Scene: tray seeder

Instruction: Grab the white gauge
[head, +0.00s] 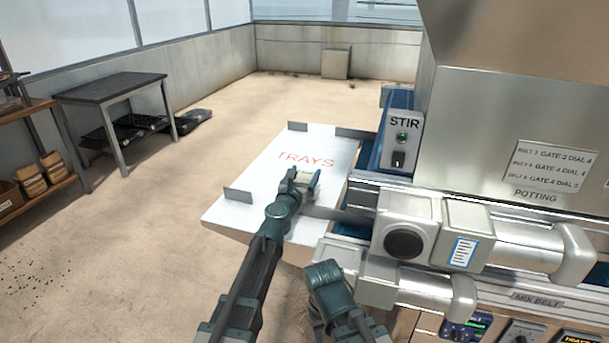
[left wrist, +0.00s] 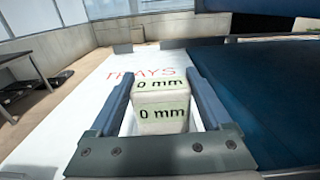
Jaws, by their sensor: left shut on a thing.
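The white gauge (left wrist: 162,99) is a small pale block with green-tinted labels reading "0 mm" on two faces. My left gripper (left wrist: 158,78) is shut on it, with one finger along each side. In the head view, my left gripper (head: 305,177) is over the right part of the white TRAYS board, and a bit of the gauge (head: 303,174) shows between its fingers. I cannot tell whether the gauge touches the board. My right gripper's fingers do not show.
The white TRAYS board (head: 260,180) has raised grey tabs at its edges. To its right stand the STIR switch box (head: 401,143) and the potting machine (head: 480,130) with thick grey cylinders. A dark table (head: 110,88) and shelf stand at left, with open floor between.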

